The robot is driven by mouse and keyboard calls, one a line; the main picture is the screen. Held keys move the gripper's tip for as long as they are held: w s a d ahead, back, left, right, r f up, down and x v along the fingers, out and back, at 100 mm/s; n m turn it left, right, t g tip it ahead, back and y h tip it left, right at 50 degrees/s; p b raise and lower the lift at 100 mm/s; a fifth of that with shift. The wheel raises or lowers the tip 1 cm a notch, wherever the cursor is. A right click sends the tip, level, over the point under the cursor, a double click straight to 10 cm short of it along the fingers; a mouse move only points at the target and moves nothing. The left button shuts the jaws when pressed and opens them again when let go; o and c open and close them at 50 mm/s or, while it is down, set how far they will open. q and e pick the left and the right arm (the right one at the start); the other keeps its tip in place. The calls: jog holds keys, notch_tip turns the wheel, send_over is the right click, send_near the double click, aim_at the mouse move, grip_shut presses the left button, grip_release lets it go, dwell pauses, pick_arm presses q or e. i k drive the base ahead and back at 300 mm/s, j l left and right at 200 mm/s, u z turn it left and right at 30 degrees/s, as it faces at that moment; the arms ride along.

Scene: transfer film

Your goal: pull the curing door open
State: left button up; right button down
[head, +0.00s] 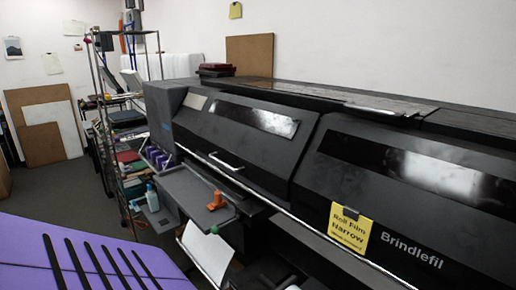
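A long black printer-like machine runs along the wall to the right. Its left front cover (222,125) has a dark window and a pale bar handle (226,162) near its lower edge. This cover looks shut. The right front cover (400,185) also looks shut, has a long window and reads "Brindlefil". No label in view names the curing door, so I cannot tell for certain which cover it is. Neither of my grippers is in view, and nothing touches the handle.
A grey shelf (187,205) with an orange-red tool (216,201) juts out below the handle. A white sheet (208,250) hangs nearby. A cluttered wire rack (103,130) stands left of the machine. A purple slotted panel (60,235) fills the lower left. Grey floor (62,185) lies behind.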

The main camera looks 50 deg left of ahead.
aim_at(263, 143)
jog(key=u, duration=1.9)
